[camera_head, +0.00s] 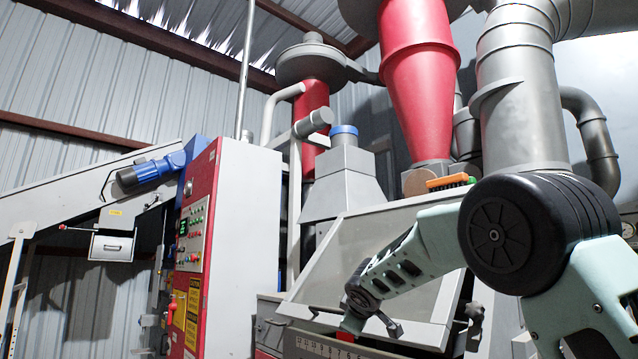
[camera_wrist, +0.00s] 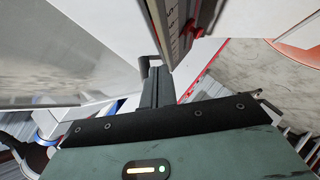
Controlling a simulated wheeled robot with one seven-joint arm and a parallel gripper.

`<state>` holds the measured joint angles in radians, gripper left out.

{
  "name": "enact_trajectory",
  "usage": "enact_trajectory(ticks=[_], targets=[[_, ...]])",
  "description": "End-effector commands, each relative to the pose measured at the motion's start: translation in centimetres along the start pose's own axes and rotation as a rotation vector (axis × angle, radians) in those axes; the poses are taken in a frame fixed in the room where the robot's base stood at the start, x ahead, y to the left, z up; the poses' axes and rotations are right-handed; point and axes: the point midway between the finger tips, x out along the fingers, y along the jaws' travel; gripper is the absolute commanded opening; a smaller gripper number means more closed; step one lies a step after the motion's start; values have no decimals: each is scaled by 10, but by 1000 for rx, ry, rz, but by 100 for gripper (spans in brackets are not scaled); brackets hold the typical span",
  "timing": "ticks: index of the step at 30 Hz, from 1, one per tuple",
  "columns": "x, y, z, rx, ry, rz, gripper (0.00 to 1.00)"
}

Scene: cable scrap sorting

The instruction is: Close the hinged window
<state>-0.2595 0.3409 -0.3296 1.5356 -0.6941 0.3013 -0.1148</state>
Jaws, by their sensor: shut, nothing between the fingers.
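The hinged window (camera_head: 318,262) is a large grey-framed pane, slanted on the front of the machine. A dark handle bar runs along its lower edge, with a dark strip below it. I cannot tell how wide any gap is there. My arm crosses in front of the pane from the right. My gripper (camera_head: 350,324) is at the lower edge near the handle, shut and empty. In the wrist view my gripper (camera_wrist: 153,75) points away, its dark fingers together. A pale pane-like surface (camera_wrist: 60,60) lies to their left. Whether they touch it is unclear.
A red and white control cabinet (camera_head: 235,240) stands to the left of the window. An orange brush (camera_head: 447,182) lies on the machine's top edge. A numbered scale (camera_head: 325,346) is below the window. Red and grey ducts rise behind.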

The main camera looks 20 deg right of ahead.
Motion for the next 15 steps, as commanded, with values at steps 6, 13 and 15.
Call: enact_trajectory(ticks=[6,13,15], targets=[[24,-5,24,-40,0,42,0],[33,-3,34,-60,-1,62,0],[34,-2,35,-63,-1,65,0]])
